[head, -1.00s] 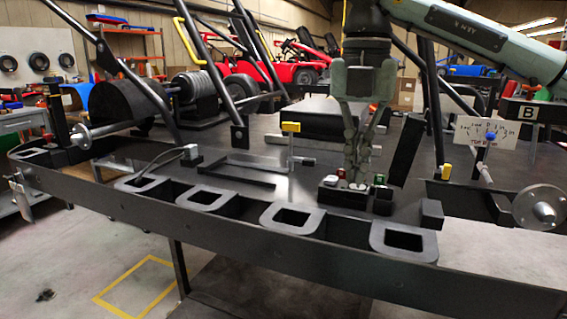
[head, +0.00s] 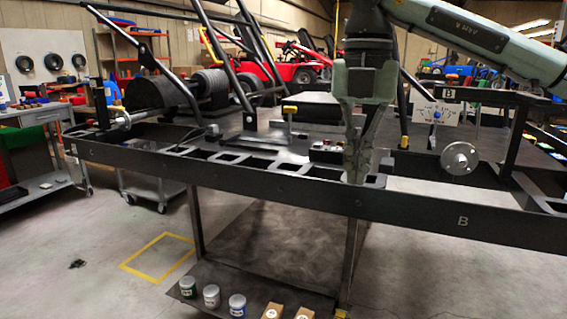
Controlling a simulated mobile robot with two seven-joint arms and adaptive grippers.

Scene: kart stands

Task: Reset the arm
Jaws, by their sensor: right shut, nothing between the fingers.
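My right gripper (head: 355,178) hangs from the arm that comes in from the upper right. It points straight down, with its fingers together and empty. In the picture its tips lie over the front part of the black kart stand (head: 300,195), beside the rectangular openings in its front edge. I cannot tell how far above the stand the tips are. A small block of buttons (head: 326,145) on the stand is just left of the fingers. My left gripper does not show.
Black kart frame tubes (head: 222,50) rise on the left of the stand. A flanged metal hub (head: 459,158) sits at the right. Several cans (head: 211,295) and two small boxes (head: 271,311) are on the lower shelf. A grey cart (head: 40,150) stands at left.

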